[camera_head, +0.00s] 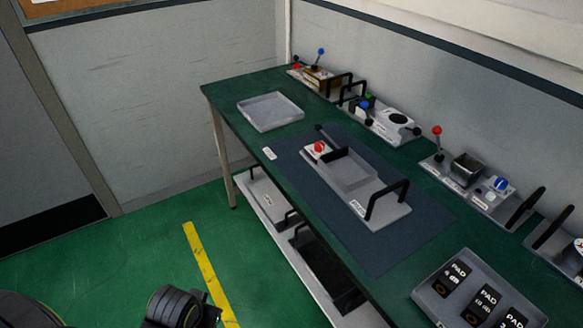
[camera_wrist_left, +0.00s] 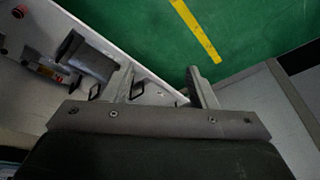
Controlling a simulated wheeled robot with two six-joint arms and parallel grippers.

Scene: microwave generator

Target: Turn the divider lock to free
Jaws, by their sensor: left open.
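I cannot tell which fitting is the divider lock; the labels are too small to read. The nearest unit is a grey plate (camera_head: 368,178) on the dark mat, with a red knob (camera_head: 320,147), a black lever (camera_head: 328,134) and black handles. Behind it stand a unit with a round dial (camera_head: 398,119), a unit with a red-topped lever (camera_head: 437,131) and a blue knob (camera_head: 501,184), and a brown-block unit (camera_head: 318,78) at the far end. In the left wrist view my left gripper (camera_wrist_left: 160,82) is open and empty, apart from these units. My right gripper is out of view.
The green bench (camera_head: 225,92) carries an empty grey tray (camera_head: 270,112) at its far end and a tray of black pads (camera_head: 478,292) at the near right. A lower shelf (camera_head: 262,195) holds boxes. Green floor with a yellow stripe (camera_head: 207,268) lies clear left of the bench.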

